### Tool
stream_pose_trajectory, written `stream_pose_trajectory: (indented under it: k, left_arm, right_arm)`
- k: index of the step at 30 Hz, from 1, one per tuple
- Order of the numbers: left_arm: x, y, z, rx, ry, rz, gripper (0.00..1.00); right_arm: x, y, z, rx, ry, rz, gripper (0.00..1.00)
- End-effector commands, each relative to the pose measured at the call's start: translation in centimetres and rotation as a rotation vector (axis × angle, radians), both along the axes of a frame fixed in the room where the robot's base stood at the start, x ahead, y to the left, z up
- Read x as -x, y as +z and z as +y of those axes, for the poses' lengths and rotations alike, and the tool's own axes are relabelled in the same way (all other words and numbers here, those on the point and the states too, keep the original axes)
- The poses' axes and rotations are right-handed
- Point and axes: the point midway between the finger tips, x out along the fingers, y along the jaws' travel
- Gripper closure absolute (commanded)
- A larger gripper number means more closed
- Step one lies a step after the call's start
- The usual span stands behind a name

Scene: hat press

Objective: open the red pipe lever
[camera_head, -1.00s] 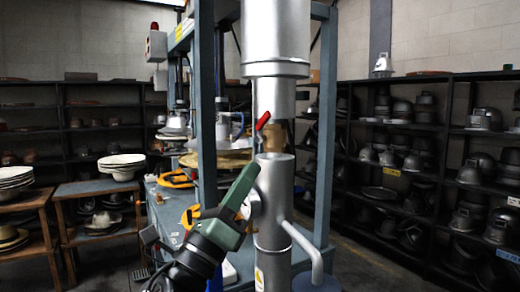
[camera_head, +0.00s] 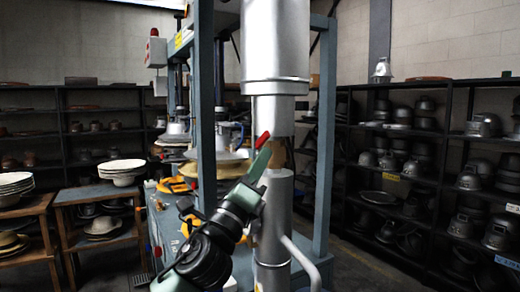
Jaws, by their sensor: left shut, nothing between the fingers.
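The red pipe lever (camera_head: 263,139) is a small tilted handle beside the gap between the upper and lower silver pipe sections. The upper pipe (camera_head: 275,45) hangs above it and the lower pipe (camera_head: 273,222) stands below. My left gripper (camera_head: 264,157), dark green, reaches up from the lower left with its shut fingers just below the lever. The tip looks very near or touching the lever's lower end; I cannot tell which. The lever is not between the fingers. My right gripper is out of view.
A blue press frame (camera_head: 205,110) stands close behind and left of the pipe. A bent side pipe (camera_head: 303,258) comes off the lower pipe at right. Dark shelves of hat molds (camera_head: 405,150) line the right. Wooden stands with white bowls (camera_head: 121,167) are at left.

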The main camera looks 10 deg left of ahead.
Motion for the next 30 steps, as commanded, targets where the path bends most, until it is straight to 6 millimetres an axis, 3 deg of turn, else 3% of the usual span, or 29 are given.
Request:
stream_pose_trajectory:
  k: [16, 30]
  left_arm:
    - [-0.4, 0.7, 0.4, 0.002, 0.001, 0.003, 1.00]
    - [-0.5, 2.0, 0.4, 0.055, -0.002, 0.075, 1.00]
  right_arm:
    - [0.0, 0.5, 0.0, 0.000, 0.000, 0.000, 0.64]
    - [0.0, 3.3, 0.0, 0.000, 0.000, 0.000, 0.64]
